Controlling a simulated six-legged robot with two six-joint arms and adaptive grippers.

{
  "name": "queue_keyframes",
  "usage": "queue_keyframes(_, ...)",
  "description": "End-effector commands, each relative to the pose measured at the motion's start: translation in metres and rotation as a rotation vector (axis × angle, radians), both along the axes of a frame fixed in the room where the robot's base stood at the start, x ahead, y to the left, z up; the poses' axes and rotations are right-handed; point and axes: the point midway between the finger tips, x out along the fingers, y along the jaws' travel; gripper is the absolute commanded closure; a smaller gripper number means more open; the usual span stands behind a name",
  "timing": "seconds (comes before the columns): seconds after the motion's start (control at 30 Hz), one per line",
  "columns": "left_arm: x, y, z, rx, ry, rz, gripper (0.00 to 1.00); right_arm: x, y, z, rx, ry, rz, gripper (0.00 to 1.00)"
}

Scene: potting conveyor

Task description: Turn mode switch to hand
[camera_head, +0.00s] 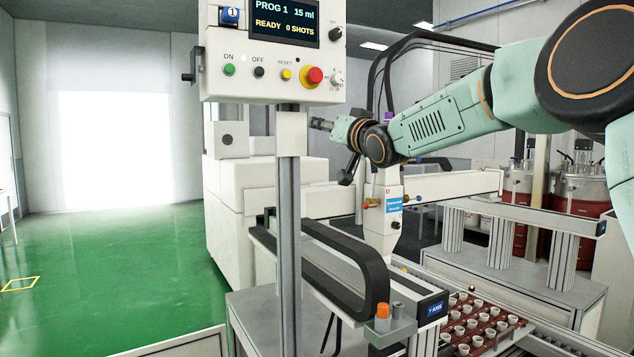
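A pale control panel (270,88) hangs on a grey post at the top. It has a small rotary knob (337,78) right of the red emergency button (313,76), and a black rotary knob (336,33) beside the screen. The knob labels are too small to read, so I cannot tell which is the mode switch or its setting. My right gripper (318,123) points left, below the panel's lower right corner and apart from both knobs in the picture. It is small and seen from the side; its finger opening is unclear. My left gripper is out of view.
The screen (284,18) reads PROG 1, 15 ml, READY, 0 SHOTS. Green, black and yellow buttons line the panel. The post (289,220), a black cable chain (345,262) and the dosing head (383,215) stand below. Green floor (110,260) is open at left.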

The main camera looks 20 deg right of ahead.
Motion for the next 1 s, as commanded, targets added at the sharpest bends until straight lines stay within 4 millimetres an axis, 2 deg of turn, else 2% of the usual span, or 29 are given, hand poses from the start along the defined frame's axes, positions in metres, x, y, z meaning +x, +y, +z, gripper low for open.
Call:
queue_keyframes(0.1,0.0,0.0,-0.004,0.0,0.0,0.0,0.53,0.003,0.005,-0.023,-0.002,0.027,0.005,0.53)
queue_keyframes(0.53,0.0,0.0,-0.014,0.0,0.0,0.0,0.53,0.009,0.02,-0.09,-0.007,0.114,0.02,0.53)
queue_keyframes(0.73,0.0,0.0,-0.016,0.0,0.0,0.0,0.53,0.009,0.024,-0.107,-0.009,0.134,0.023,0.53)
queue_keyframes(1.0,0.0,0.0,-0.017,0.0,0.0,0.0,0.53,0.009,0.025,-0.111,-0.008,0.14,0.024,0.53)
